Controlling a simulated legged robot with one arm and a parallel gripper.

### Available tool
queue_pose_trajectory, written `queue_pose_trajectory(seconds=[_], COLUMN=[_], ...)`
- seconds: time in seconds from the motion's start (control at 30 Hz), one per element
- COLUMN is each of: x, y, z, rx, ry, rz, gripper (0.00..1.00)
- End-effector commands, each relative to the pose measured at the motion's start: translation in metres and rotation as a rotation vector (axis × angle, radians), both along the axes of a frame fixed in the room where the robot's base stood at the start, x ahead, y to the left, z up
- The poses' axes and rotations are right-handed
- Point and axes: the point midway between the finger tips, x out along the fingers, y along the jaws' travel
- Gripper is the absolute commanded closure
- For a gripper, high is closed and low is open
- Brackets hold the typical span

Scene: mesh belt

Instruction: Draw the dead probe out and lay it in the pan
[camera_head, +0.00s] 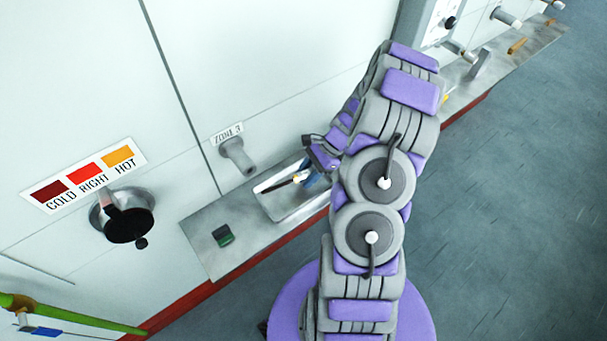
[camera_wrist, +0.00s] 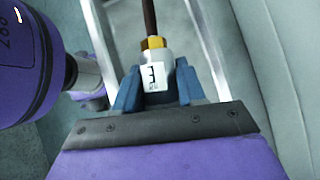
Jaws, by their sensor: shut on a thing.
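My gripper (camera_head: 313,178) is shut on a probe, with its blue fingers on both sides of the head. The probe (camera_head: 278,186) has a dark rod, a brass nut and a pale grey head. In the wrist view the probe (camera_wrist: 154,58) points away from my gripper (camera_wrist: 158,92), with a white tag on its head. The shallow metal pan (camera_head: 274,211) sits on the ledge, and the probe is over or inside it. Whether the rod touches the pan floor cannot be told. The pan's bright sides (camera_wrist: 207,45) also show in the wrist view. My arm hides the pan's right end.
A grey stub (camera_head: 238,155) under the ZONE 3 label sticks out of the white wall behind the pan. A round dark fixture (camera_head: 128,222) juts out at left. The floor at right is clear.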

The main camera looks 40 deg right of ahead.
Motion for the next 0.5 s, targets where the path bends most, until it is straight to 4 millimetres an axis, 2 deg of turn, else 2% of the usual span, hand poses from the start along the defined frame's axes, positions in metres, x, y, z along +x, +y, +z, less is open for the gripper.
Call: queue_pose_trajectory(seconds=[0.1, 0.4, 0.43, 0.5], x=[0.000, 0.000, 0.000, 0.000], y=[-0.005, 0.006, 0.006, 0.006], z=[-0.008, -0.006, -0.006, -0.006], rx=[0.003, -0.011, -0.011, -0.010], ry=[0.000, 0.000, 0.000, 0.000], rz=[-0.004, -0.004, -0.003, -0.003], gripper=[0.87, 0.87, 0.57, 0.51])
